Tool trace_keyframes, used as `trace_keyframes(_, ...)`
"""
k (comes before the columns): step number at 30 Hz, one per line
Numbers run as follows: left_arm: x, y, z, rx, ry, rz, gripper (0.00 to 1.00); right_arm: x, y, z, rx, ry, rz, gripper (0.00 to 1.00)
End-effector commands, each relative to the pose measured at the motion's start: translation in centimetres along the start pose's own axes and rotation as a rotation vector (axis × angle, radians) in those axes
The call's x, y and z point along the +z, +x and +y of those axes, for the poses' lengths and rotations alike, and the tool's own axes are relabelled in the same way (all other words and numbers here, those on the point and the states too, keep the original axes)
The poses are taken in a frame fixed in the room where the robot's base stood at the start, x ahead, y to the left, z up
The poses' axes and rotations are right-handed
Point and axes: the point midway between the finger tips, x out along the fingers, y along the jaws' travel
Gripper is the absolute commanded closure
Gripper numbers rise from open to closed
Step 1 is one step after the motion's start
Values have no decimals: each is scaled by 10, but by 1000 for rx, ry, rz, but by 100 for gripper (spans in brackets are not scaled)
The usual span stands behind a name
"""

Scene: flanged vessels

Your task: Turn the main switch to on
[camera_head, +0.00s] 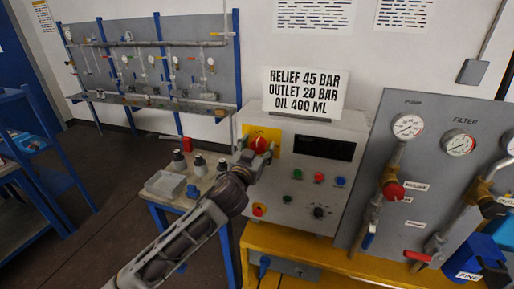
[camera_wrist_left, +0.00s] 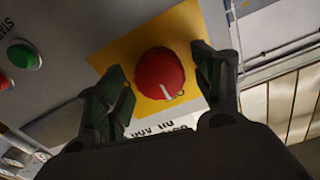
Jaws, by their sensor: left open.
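The main switch, a round red knob (camera_head: 259,145) on a yellow plate, sits at the upper left of the grey control box (camera_head: 345,190). In the left wrist view the red knob (camera_wrist_left: 160,74) has a white mark near its lower edge, towards upside-down lettering that is partly hidden. My left gripper (camera_head: 257,154) is in front of the knob. In the left wrist view its open fingers (camera_wrist_left: 163,88) stand either side of the knob, with gaps showing. I cannot see my right gripper.
The box also carries green (camera_head: 297,174), red and blue buttons, a black dial (camera_head: 320,212) and a dark display. A sign (camera_head: 305,92) stands on top. A gauge panel (camera_head: 430,150) stands close on the right. A small table (camera_head: 160,205) with dark-topped items is at left.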

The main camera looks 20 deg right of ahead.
Motion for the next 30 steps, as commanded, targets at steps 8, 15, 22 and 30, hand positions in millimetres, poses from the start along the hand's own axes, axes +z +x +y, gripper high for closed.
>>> trace_keyframes(8,0,0,0,0,0,0,34,-1,0,-5,-5,1,1,33)
trace_keyframes(15,0,0,0,0,0,0,65,-2,0,-9,-10,1,2,33)
trace_keyframes(22,0,0,0,0,1,0,78,-2,0,-8,-9,1,2,33)
trace_keyframes(30,0,0,0,0,40,-1,78,-1,-3,-4,-4,-1,1,33)
